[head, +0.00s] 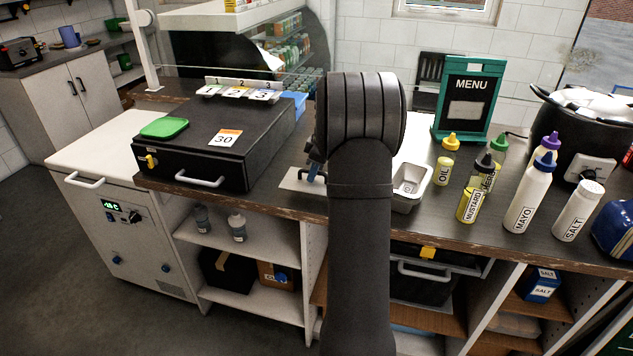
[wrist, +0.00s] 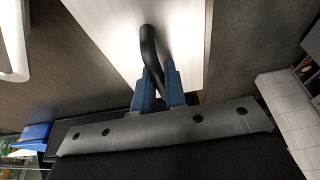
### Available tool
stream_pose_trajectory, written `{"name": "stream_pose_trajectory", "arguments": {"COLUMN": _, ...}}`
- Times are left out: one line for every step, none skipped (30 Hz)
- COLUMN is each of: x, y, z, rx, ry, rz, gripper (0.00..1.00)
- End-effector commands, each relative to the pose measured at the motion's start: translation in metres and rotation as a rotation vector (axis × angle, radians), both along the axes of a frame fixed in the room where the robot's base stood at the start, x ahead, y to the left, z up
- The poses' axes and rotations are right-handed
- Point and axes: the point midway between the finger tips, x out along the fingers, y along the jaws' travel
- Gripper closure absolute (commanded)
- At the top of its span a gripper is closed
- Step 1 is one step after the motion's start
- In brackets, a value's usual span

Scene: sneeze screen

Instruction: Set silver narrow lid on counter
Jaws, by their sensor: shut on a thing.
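The silver narrow lid (head: 298,181) is a flat pale plate over the counter (head: 255,198), near its front edge and left of my arm. The wrist view shows the lid's bright face (wrist: 115,32) and its black curved handle (wrist: 150,48). My gripper (head: 314,168) has blue fingers, mostly hidden behind my arm in the head view. In the wrist view, my gripper (wrist: 160,78) is shut on the handle. I cannot tell whether the lid touches the counter or is slightly above it. My arm hides its right part.
An open metal pan (head: 408,190) stands right of my arm. Several bottles, including mustard (head: 467,206) and mayo (head: 527,200), stand farther right. A menu stand (head: 468,100) is behind.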

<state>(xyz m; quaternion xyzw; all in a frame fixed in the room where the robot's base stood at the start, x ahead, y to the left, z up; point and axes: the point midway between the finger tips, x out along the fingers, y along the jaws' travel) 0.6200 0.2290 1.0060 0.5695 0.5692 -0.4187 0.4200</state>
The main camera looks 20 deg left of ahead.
Motion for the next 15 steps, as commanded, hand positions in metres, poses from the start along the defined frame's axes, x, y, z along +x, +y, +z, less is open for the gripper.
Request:
{"name": "stream_pose_trajectory", "arguments": {"x": -0.001, "y": 0.0, "z": -0.011, "rx": -0.001, "ry": 0.005, "rz": 0.0, "gripper": 1.0}}
{"name": "stream_pose_trajectory", "arguments": {"x": -0.001, "y": 0.0, "z": -0.016, "rx": -0.001, "ry": 0.004, "rz": 0.0, "gripper": 1.0}}
{"name": "stream_pose_trajectory", "arguments": {"x": 0.0, "y": 0.0, "z": -0.022, "rx": -0.001, "ry": 0.003, "rz": 0.0, "gripper": 1.0}}
{"name": "stream_pose_trajectory", "arguments": {"x": 0.0, "y": 0.0, "z": -0.026, "rx": 0.0, "ry": 0.003, "rz": 0.0, "gripper": 1.0}}
{"name": "stream_pose_trajectory", "arguments": {"x": 0.0, "y": 0.0, "z": -0.03, "rx": 0.0, "ry": 0.002, "rz": 0.0, "gripper": 1.0}}
{"name": "stream_pose_trajectory", "arguments": {"x": 0.0, "y": 0.0, "z": -0.033, "rx": 0.0, "ry": 0.002, "rz": 0.0, "gripper": 1.0}}
{"name": "stream_pose_trajectory", "arguments": {"x": 0.0, "y": 0.0, "z": -0.035, "rx": 0.0, "ry": 0.003, "rz": -0.001, "gripper": 1.0}}
{"name": "stream_pose_trajectory", "arguments": {"x": 0.0, "y": 0.0, "z": -0.036, "rx": 0.0, "ry": 0.003, "rz": -0.001, "gripper": 1.0}}
{"name": "stream_pose_trajectory", "arguments": {"x": 0.0, "y": 0.0, "z": -0.036, "rx": 0.0, "ry": 0.002, "rz": -0.002, "gripper": 1.0}}
{"name": "stream_pose_trajectory", "arguments": {"x": 0.0, "y": 0.0, "z": -0.036, "rx": 0.0, "ry": 0.001, "rz": -0.001, "gripper": 1.0}}
{"name": "stream_pose_trajectory", "arguments": {"x": 0.0, "y": 0.0, "z": -0.036, "rx": 0.0, "ry": 0.001, "rz": -0.001, "gripper": 1.0}}
{"name": "stream_pose_trajectory", "arguments": {"x": 0.0, "y": 0.0, "z": -0.036, "rx": 0.0, "ry": 0.001, "rz": -0.001, "gripper": 1.0}}
{"name": "stream_pose_trajectory", "arguments": {"x": 0.0, "y": 0.0, "z": -0.036, "rx": 0.0, "ry": 0.001, "rz": -0.001, "gripper": 1.0}}
{"name": "stream_pose_trajectory", "arguments": {"x": 0.0, "y": 0.0, "z": -0.036, "rx": 0.0, "ry": 0.001, "rz": -0.001, "gripper": 1.0}}
{"name": "stream_pose_trajectory", "arguments": {"x": 0.0, "y": 0.0, "z": -0.036, "rx": 0.0, "ry": 0.001, "rz": -0.001, "gripper": 1.0}}
